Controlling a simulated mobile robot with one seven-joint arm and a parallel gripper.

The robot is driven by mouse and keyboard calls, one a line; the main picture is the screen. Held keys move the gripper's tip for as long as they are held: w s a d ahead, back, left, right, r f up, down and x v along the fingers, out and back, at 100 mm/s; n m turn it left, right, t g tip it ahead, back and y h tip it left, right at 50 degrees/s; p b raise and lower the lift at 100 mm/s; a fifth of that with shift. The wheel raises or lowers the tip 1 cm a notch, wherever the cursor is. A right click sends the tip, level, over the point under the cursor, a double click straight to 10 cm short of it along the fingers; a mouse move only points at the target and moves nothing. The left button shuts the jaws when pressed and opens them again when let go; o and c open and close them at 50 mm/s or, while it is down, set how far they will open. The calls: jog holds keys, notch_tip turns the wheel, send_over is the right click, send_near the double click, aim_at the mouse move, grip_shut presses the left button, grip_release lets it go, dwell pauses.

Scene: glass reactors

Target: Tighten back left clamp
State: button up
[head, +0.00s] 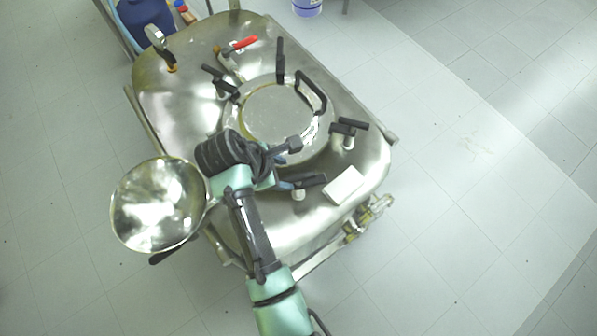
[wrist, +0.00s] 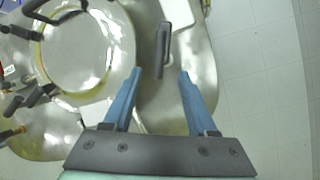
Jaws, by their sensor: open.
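A round lid (head: 279,112) on a steel vessel has several clamps with black handles around it. One clamp (head: 220,80) is at the lid's upper left in the head view. Another clamp (head: 310,180) is at the lid's lower right edge, beside a white block. My gripper (head: 286,184) is at this lower clamp. In the wrist view my open gripper (wrist: 157,72) has its two blue fingers on either side of a black clamp handle (wrist: 162,48), with gaps on both sides. I cannot tell whether the handle is at fingertip depth.
The white block (head: 343,186) lies on the vessel (head: 175,110) near the lower clamp. A shiny round bowl-like cover (head: 158,205) stands left of my arm. A red-handled valve (head: 240,45) and a gauge (head: 155,37) stand at the back. Tiled floor right of the vessel is clear.

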aim_at(297, 177)
jog(key=x, duration=1.1)
jog(key=shift+r, duration=0.1)
grip_shut()
dwell(1.1)
